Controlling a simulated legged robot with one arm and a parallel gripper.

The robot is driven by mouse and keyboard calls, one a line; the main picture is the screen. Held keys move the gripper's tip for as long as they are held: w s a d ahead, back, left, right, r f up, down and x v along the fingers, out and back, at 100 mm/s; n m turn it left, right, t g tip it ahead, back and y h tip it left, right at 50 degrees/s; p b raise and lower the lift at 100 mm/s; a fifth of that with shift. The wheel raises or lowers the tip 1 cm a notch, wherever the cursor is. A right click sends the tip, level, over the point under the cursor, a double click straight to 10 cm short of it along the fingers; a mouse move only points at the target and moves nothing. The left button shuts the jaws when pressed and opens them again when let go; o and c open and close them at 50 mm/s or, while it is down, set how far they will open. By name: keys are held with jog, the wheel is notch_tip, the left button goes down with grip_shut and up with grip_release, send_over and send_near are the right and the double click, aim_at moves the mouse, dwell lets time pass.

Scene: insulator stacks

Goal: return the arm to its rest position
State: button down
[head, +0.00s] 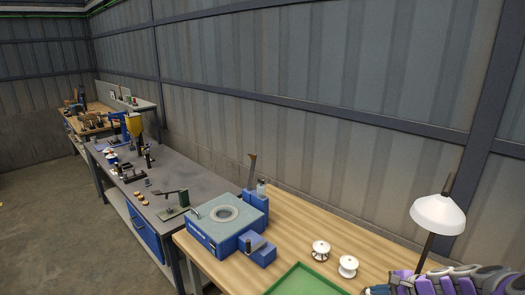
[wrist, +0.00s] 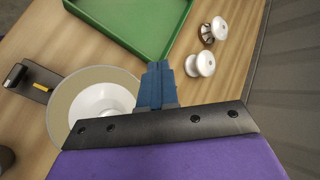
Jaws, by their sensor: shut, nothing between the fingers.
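My gripper (wrist: 156,85) shows in the wrist view with its blue fingers together and nothing between them. It is above the wooden table, between the green tray and the white lamp shade in that view. In the head view, part of my purple and grey arm (head: 455,280) shows at the lower right corner. The fingertips are not clear there. Two white insulators stand on the table, one at left (head: 320,250) and one at right (head: 347,266). They also show in the wrist view, at the upper right (wrist: 213,30) and just right of the fingers (wrist: 201,64).
A white lamp (head: 438,215) stands close to my arm; its shade (wrist: 75,98) is left of the fingers in the wrist view. A green tray (head: 303,282) lies at the front. A blue machine (head: 228,225) is on the table's left part. A wall runs behind the benches.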

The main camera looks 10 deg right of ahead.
jog(key=s+a+r+n+g+y+b, duration=0.15)
jog(key=a+r+n, duration=0.25)
jog(key=a, duration=0.6)
jog(key=s+a+r+n+g, duration=0.2)
jog(key=a+r+n+g, duration=0.15)
jog(key=a, duration=0.65)
jog(key=s+a+r+n+g+h+b, duration=0.1)
jog(key=s+a+r+n+g+h, duration=0.15)
jog(key=s+a+n, duration=0.75)
jog(key=s+d+f+g+h+b, duration=0.1)
jog(key=s+h, duration=0.3)
jog(key=s, duration=1.4)
jog(key=shift+s+d+n+g, duration=0.45)
jog(key=shift+d+g, duration=0.1)
jog(key=shift+d, duration=0.25)
jog(key=shift+w, duration=0.1)
